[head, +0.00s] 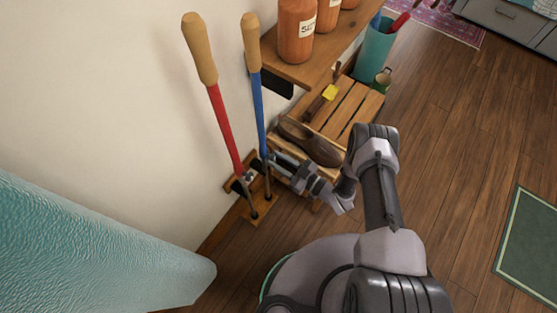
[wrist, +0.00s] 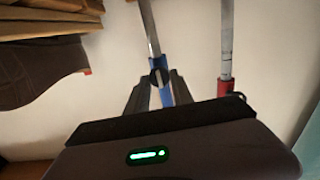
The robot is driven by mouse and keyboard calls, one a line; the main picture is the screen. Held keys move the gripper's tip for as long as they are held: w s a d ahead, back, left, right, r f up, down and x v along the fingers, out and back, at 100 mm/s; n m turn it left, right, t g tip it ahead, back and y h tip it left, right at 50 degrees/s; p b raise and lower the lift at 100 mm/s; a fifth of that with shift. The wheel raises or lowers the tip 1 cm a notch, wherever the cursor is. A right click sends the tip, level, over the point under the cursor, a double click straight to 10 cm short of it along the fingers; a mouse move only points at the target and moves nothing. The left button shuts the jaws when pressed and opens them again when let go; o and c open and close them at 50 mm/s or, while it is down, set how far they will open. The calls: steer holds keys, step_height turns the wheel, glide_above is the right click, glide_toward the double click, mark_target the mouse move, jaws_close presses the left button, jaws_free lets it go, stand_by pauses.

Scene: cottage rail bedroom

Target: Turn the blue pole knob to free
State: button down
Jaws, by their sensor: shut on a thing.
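The blue pole (head: 258,100) with a cork-coloured grip stands upright against the wall, beside a red pole (head: 222,125). My gripper (head: 274,160) reaches in from the right, low on the blue pole. In the wrist view, the blue collar (wrist: 157,63) with its dark knob (wrist: 158,76) is between my two fingers, which are shut on the knob. The fingers partly cover the knob, and its turn angle cannot be told.
A wooden holder (head: 262,209) is at the poles' feet. A shelf with orange bottles (head: 297,30) overhangs to the right. Below it is a slatted wooden bench (head: 352,108) with brown shoes (head: 320,147). A teal surface (head: 90,245) fills the lower left. Open floor lies at right.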

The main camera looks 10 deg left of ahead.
steer(key=shift+n, duration=0.3)
steer(key=n, duration=0.4)
steer(key=shift+p, duration=0.35)
steer(key=n, duration=0.4)
steer(key=shift+s+n+p, duration=0.1)
steer(key=shift+n+p, duration=0.2)
steer(key=shift+p, duration=0.05)
steer(key=shift+f+n+p, duration=0.1)
steer(key=shift+n+p, duration=0.6)
steer(key=shift+n, duration=3.5)
steer(key=c, duration=1.1)
jaws_free()
